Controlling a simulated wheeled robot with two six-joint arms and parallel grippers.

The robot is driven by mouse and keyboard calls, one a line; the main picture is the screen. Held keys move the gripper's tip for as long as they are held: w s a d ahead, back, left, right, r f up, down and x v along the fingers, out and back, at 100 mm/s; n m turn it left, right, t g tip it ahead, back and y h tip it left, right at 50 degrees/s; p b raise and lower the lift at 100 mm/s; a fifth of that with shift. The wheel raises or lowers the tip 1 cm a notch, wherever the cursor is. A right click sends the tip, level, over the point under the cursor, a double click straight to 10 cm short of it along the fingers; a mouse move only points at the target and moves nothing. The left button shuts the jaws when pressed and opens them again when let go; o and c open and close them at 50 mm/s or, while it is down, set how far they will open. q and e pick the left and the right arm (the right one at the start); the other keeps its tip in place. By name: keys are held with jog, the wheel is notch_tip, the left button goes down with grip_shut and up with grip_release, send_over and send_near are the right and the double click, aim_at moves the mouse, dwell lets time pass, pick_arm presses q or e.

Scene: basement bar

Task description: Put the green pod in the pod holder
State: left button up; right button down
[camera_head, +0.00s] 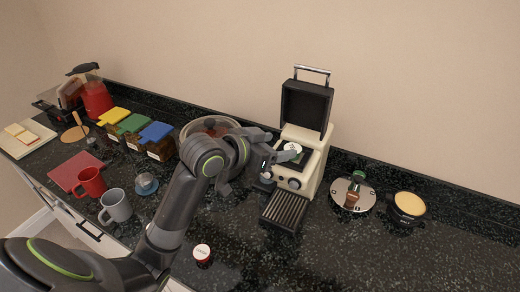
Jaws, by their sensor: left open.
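The coffee machine (311,165) is cream-coloured, and its black lid (306,105) stands open. The green pod (293,147), with a pale top and a green mark, is at the pod holder (299,160) under the raised lid. I cannot tell whether it is fully seated. My left gripper (280,147) reaches in from the left with its fingers open, right beside the pod. The fingers and wrist hide part of the holder. My right gripper is not in view.
A pod with a red side (202,254) stands on the dark counter in front. A grey mug (115,206), red mug (90,182) and small cup (146,184) are at left. Boxes with yellow, green and blue lids (155,133) stand behind. A bottle (354,190) on a round plate is at right.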

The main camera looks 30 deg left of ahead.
pick_arm(q)
jog(key=shift+v, duration=2.5)
jog(key=shift+s, duration=0.1)
